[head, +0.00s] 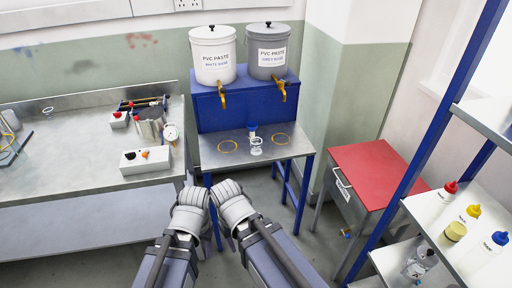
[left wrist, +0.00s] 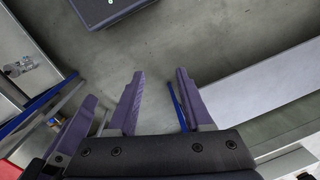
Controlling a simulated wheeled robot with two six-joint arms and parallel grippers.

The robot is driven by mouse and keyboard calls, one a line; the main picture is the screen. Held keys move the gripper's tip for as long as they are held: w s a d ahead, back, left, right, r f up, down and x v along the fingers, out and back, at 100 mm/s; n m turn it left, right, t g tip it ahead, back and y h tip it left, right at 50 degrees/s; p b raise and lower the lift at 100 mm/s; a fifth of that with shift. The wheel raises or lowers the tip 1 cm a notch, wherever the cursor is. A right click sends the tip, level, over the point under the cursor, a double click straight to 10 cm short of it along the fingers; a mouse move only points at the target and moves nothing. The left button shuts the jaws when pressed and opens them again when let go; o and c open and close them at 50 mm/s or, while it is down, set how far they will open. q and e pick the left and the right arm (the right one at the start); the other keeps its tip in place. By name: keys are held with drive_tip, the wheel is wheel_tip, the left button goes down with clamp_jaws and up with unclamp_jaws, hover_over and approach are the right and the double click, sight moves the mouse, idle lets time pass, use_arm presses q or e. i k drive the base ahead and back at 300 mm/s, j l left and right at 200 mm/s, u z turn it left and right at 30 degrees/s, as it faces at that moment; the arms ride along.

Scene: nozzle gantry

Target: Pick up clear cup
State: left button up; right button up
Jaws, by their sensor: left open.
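A small clear cup (head: 256,147) stands on the metal stand between two yellow rings, with a blue-capped item right behind it. More clear cups (head: 419,264) are on the lower shelf at the right; they also show at the left edge of the left wrist view (left wrist: 20,66). My left gripper (head: 192,203) is low in front of the stand, apart from every cup. In the left wrist view its fingers (left wrist: 160,73) are open and empty over the floor. My right gripper (head: 230,198) is close beside it; its fingertips are hard to make out.
Two paste buckets (head: 213,58) with yellow taps sit on a blue box (head: 235,108) behind the stand. A workbench (head: 60,165) is at the left. A red-topped cabinet (head: 380,170) and a blue-post shelf with bottles (head: 490,250) are at the right.

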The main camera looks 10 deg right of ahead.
sight(256, 146)
drive_tip(key=i+l+z, duration=0.2)
drive_tip(key=l, duration=0.2)
drive_tip(key=i+l+z, duration=0.15)
drive_tip(key=l, duration=0.2)
drive_tip(key=i+l+z, duration=0.2)
drive_tip(key=i+l, duration=0.05)
drive_tip(key=l, duration=0.05)
